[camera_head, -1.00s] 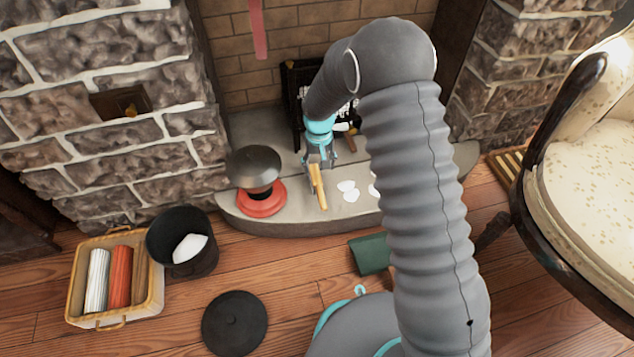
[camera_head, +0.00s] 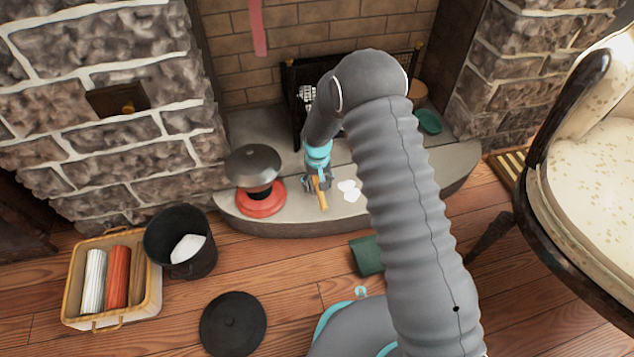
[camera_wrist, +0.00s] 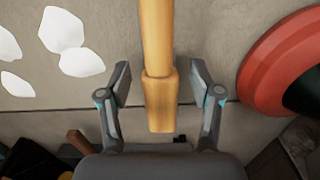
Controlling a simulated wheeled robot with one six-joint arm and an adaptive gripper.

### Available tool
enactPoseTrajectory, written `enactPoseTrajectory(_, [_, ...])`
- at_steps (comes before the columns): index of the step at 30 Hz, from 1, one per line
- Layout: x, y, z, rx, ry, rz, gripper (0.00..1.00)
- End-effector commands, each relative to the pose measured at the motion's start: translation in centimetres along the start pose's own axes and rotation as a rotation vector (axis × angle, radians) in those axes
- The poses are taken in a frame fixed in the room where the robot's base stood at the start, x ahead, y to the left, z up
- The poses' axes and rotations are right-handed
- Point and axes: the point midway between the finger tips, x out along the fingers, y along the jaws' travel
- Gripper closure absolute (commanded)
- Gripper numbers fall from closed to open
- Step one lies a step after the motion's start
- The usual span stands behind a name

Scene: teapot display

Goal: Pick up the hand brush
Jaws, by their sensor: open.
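The hand brush shows as a wooden handle (camera_head: 321,196) on the front of the stone hearth, beside the red-based lamp-like object. In the wrist view the handle (camera_wrist: 158,55) runs down from the top edge and ends in a thicker, blunt part. My gripper (camera_wrist: 161,85) is open, with one finger on each side of the handle and a gap on both sides. In the head view my gripper (camera_head: 316,181) is low over the hearth at the handle. The brush's bristles are not visible.
The red round base (camera_head: 262,197) with a dark grey top stands close to the left of my gripper. White pieces (camera_head: 349,190) lie to the right. A black bucket (camera_head: 180,243) and a basket (camera_head: 112,277) stand on the floor. A fireplace grate (camera_head: 300,80) is behind.

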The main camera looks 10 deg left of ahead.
Motion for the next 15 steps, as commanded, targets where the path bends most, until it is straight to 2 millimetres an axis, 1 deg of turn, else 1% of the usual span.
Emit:
enactPoseTrajectory(4, [-0.08,0.00,-0.03,0.000,0.001,0.000,0.35])
enactPoseTrajectory(5, [-0.08,0.00,-0.03,0.000,0.001,0.000,0.40])
enactPoseTrajectory(6, [-0.08,0.00,-0.03,0.000,0.001,0.000,0.50])
enactPoseTrajectory(8, [-0.08,0.00,-0.02,0.000,0.001,0.000,0.65])
enactPoseTrajectory(9, [-0.08,0.00,-0.02,0.000,0.001,0.000,0.75])
enactPoseTrajectory(11, [-0.08,0.00,-0.02,0.000,0.001,0.000,0.90])
enactPoseTrajectory(12, [-0.08,0.00,-0.02,0.000,0.001,0.000,1.00])
enactPoseTrajectory(15, [-0.10,0.00,-0.03,0.000,0.001,0.000,1.00])
